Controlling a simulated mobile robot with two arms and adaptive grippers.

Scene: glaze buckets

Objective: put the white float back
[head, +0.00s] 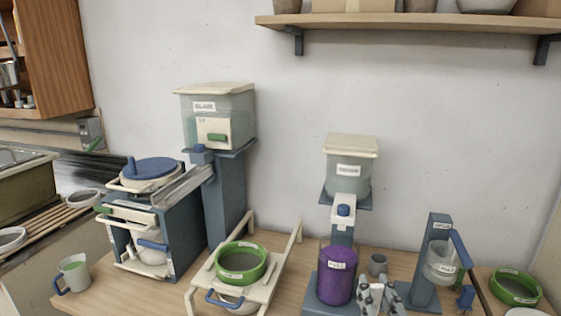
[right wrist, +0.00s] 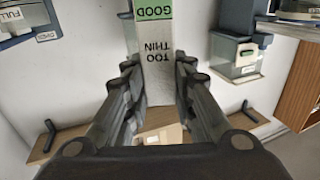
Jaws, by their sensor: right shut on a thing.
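The white float (right wrist: 158,75), a flat white strip printed "TOO THIN" with a green "GOOD" band, shows in the right wrist view. My right gripper (right wrist: 157,88) is shut on it, with the fingers on either side of the strip. In the head view my right gripper (head: 377,291) is low at the front, just right of the purple bucket (head: 337,275). I cannot make out the float clearly there. My left gripper is not in view.
A blue-grey stand with a clear cup (head: 441,262) is to the right of my gripper, and a green-rimmed sieve (head: 515,287) lies beyond it. A small grey cup (head: 377,264) is just behind. A green-rimmed sieve (head: 241,262) sits on a cream rack. A shelf (head: 400,20) is above.

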